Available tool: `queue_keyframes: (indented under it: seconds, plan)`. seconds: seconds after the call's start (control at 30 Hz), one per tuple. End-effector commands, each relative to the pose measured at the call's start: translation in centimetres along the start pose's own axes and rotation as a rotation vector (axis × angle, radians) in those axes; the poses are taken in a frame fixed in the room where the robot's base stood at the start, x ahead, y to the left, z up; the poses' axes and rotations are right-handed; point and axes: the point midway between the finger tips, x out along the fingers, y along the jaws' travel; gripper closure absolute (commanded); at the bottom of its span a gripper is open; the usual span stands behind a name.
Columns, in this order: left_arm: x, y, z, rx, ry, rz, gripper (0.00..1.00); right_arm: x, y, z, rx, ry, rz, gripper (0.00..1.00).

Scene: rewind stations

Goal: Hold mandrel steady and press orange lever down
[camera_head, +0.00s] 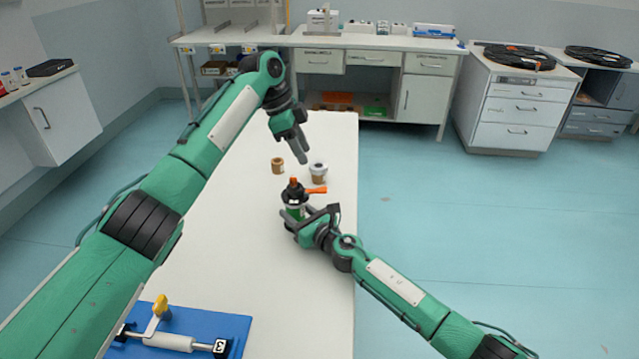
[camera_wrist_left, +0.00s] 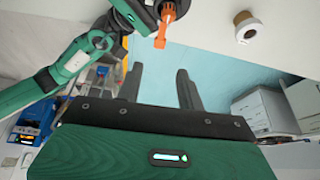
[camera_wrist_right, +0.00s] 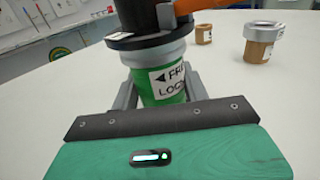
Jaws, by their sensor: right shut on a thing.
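The mandrel (camera_head: 294,208) stands upright on the white table, with a green body and a black top. Its green body with a printed label fills the middle of the right wrist view (camera_wrist_right: 163,80). The orange lever (camera_head: 315,190) sticks out sideways from its top; it also shows in the left wrist view (camera_wrist_left: 163,28). My right gripper (camera_head: 300,215) is shut on the mandrel's body, a finger on each side. My left gripper (camera_head: 303,158) is in the air above and behind the mandrel, pointing down. Its two fingers are apart with nothing between them (camera_wrist_left: 163,88).
A small brown roll (camera_head: 277,165) and a brown roll with a grey collar (camera_head: 318,173) stand behind the mandrel. A blue mat (camera_head: 235,326) with a white roller and yellow lever lies at the near left. The table (camera_head: 230,255) is clear between.

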Motion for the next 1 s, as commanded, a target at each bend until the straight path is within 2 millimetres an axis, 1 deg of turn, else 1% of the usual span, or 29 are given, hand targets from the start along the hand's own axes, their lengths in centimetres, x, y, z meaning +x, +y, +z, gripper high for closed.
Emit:
queue_keyframes:
  seconds: [0.3,0.5,0.6,0.7,1.0]
  plan:
    - [6.2,0.1,0.0,-0.001,-0.001,0.004,0.62,0.0,0.0,0.0,0.000,0.001,0.000,0.84]
    - [9.5,0.1,-0.1,-0.001,-0.001,0.003,0.62,0.0,0.0,0.0,0.000,0.001,0.000,0.84]
    - [10.4,0.1,-0.1,0.000,-0.001,0.001,0.62,0.0,0.0,0.0,0.000,0.001,0.000,0.84]
    - [11.0,0.1,0.0,-0.001,-0.001,0.001,0.62,0.0,0.0,0.0,0.000,0.001,0.000,0.84]
    - [11.2,0.1,0.0,-0.001,-0.001,0.000,0.62,0.0,0.0,-0.1,0.000,0.001,0.000,0.84]
